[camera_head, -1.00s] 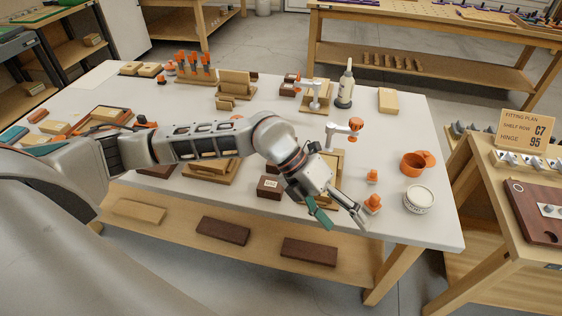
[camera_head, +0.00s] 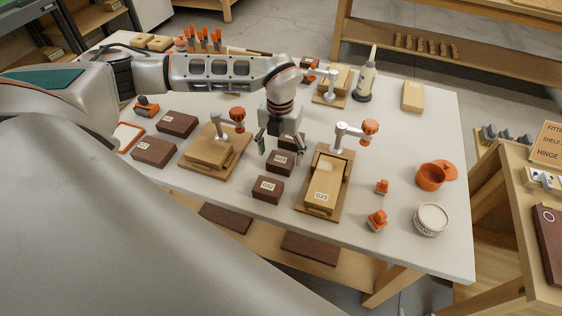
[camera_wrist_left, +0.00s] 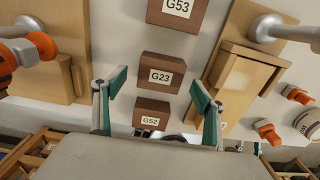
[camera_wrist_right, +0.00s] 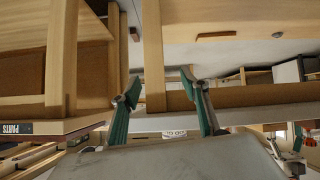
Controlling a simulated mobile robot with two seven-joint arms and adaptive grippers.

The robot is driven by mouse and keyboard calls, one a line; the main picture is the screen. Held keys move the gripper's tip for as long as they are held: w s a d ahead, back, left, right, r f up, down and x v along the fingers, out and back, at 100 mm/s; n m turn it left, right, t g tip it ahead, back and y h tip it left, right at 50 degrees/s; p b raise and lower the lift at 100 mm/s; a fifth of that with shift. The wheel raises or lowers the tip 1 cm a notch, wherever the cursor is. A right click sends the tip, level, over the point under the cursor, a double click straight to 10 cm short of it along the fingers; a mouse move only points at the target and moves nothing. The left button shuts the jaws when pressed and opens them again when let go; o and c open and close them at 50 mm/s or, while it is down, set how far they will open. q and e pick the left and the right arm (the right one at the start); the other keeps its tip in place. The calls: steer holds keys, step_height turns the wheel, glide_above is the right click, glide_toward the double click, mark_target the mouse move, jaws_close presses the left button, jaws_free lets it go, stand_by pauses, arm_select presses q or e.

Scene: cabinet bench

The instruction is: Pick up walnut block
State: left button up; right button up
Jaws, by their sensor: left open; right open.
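Several dark brown walnut blocks with white labels lie on the white bench. Three form a row between two clamp fixtures: G52 (camera_head: 268,189) nearest, G23 (camera_head: 280,163) in the middle and G53 (camera_wrist_left: 178,12) farthest, partly hidden by my gripper in the head view. My left gripper (camera_head: 281,146) is open and empty above this row, pointing down. In the left wrist view, block G23 (camera_wrist_left: 160,72) shows between the open fingertips, with G52 (camera_wrist_left: 151,114) below it. My right gripper (camera_wrist_right: 161,82) is open and empty, seen only in its own wrist view, among wooden furniture.
Clamp fixtures with wooden bases stand left (camera_head: 213,155) and right (camera_head: 325,185) of the row. Two more walnut blocks (camera_head: 153,151) lie farther left. Orange pieces (camera_head: 377,220), an orange cup (camera_head: 431,176) and a round tin (camera_head: 431,219) stand to the right.

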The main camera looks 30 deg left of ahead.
mark_target(281, 159)
arm_select(q)
step_height(281, 159, down, 3)
steer(key=shift+r, duration=0.2)
steer(key=shift+f, duration=0.45)
steer(key=c, duration=1.2)
steer(key=shift+c, duration=0.2)
arm_select(e)
steer(key=shift+w+r, duration=0.45)
steer(key=shift+r, duration=0.1)
arm_select(q)
steer(key=shift+r, duration=0.15)
